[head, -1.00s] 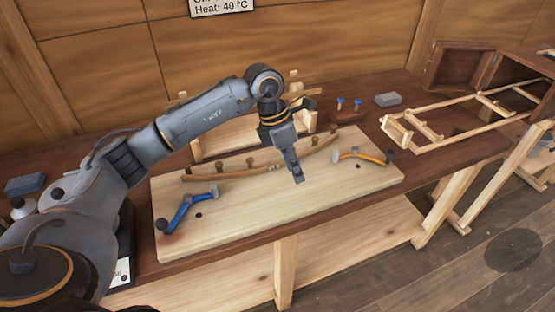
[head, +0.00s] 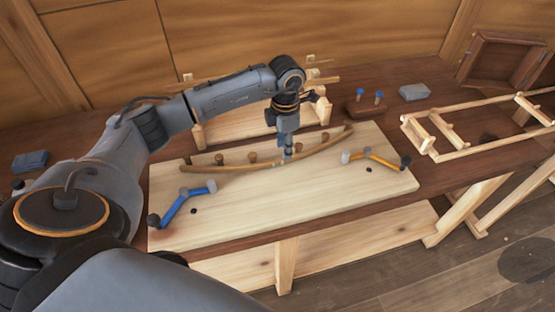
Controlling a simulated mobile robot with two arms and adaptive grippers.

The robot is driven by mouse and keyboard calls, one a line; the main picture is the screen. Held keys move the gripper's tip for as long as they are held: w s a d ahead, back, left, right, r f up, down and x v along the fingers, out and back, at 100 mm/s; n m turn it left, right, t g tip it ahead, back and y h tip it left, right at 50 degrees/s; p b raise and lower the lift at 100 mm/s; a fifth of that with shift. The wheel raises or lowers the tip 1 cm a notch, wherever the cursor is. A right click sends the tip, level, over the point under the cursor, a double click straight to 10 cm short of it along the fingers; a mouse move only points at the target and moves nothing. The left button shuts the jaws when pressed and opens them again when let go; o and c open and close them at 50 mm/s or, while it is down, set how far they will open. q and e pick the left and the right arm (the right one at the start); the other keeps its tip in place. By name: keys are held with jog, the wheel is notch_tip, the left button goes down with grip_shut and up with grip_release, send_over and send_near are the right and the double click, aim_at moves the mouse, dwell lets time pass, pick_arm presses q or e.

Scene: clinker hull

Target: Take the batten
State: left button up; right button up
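A thin curved wooden batten (head: 232,168) lies on the pale board (head: 300,206), bowed along several brown pegs (head: 251,156). Its right end rises towards the back right of the board. My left gripper (head: 287,154) points down at the middle of the batten, its fingertips at or just over the strip. The fingers look close together, but I cannot tell whether they are closed on the batten. The gripper hides a short piece of the batten. My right gripper is not in view.
A blue-handled clamp (head: 180,205) and an orange-handled clamp (head: 375,157) lie on the board. Behind stands a wooden rack (head: 235,130) with strips. A ladder-like wooden frame (head: 470,150) and a grey block (head: 414,92) are at right. The board's front is mostly clear.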

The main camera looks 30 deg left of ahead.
aim_at(281, 159)
pick_arm(q)
jog(key=shift+s+a+f+p, duration=0.15)
jog(key=shift+a+f+p, duration=0.05)
jog(key=shift+f+p, duration=0.6)
jog(key=shift+a+f, duration=0.15)
jog(key=shift+f, duration=0.55)
notch_tip(281, 159, down, 2)
jog(key=shift+p, duration=0.4)
jog(key=c, duration=0.8)
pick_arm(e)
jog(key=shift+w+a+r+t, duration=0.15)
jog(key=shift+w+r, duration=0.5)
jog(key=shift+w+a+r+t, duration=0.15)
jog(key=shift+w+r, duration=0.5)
